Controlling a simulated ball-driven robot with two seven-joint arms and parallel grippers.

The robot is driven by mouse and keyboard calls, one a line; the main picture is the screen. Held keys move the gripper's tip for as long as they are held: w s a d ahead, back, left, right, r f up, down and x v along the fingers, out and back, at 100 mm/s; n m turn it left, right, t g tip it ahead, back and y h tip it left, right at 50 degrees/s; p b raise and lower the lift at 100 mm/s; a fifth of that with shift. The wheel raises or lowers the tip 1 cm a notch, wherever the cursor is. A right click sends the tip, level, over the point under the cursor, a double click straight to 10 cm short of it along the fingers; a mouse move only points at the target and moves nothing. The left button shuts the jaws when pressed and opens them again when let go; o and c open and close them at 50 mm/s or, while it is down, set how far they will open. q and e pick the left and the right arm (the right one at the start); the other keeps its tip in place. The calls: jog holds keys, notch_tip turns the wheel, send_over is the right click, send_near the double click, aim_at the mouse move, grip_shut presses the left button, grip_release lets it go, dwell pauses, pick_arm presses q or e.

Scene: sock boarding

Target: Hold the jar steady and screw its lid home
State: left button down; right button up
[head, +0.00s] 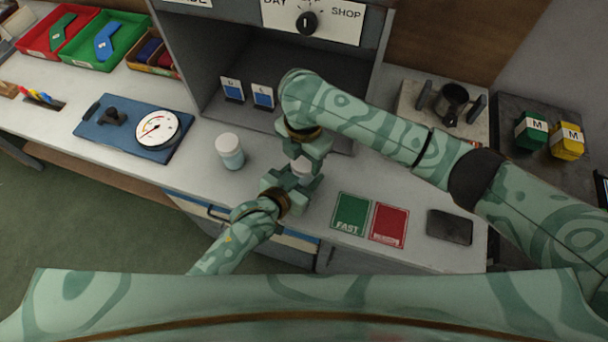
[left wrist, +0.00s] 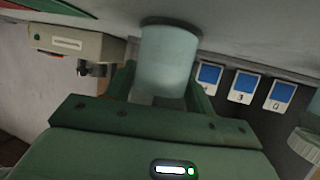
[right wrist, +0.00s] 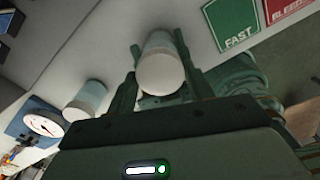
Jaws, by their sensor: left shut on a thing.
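A small pale blue jar (left wrist: 168,62) is between the fingers of my left gripper (head: 291,192), which is shut on it at the bench's front. The jar looks upright. Its round white lid (right wrist: 160,73) sits at its top in the right wrist view; whether it is seated or tilted, I cannot tell. My right gripper (head: 302,158) points down from above, its fingers on either side of the lid. The fingers look close to the lid, but contact is unclear. My grippers hide most of the jar in the head view.
A second white-lidded jar (head: 230,151) stands to the left on the bench. A blue board with a dial (head: 158,129) lies farther left. A green FAST card (head: 350,213), a red card (head: 389,224) and a dark pad (head: 450,227) lie right. A grey cabinet (head: 185,60) stands behind.

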jog(key=c, duration=0.4)
jog(key=shift+m, duration=0.9)
jog(key=o, duration=1.2)
notch_tip(320, 180, up, 12)
pick_arm(q)
jog(key=shift+c, duration=2.3)
grip_release()
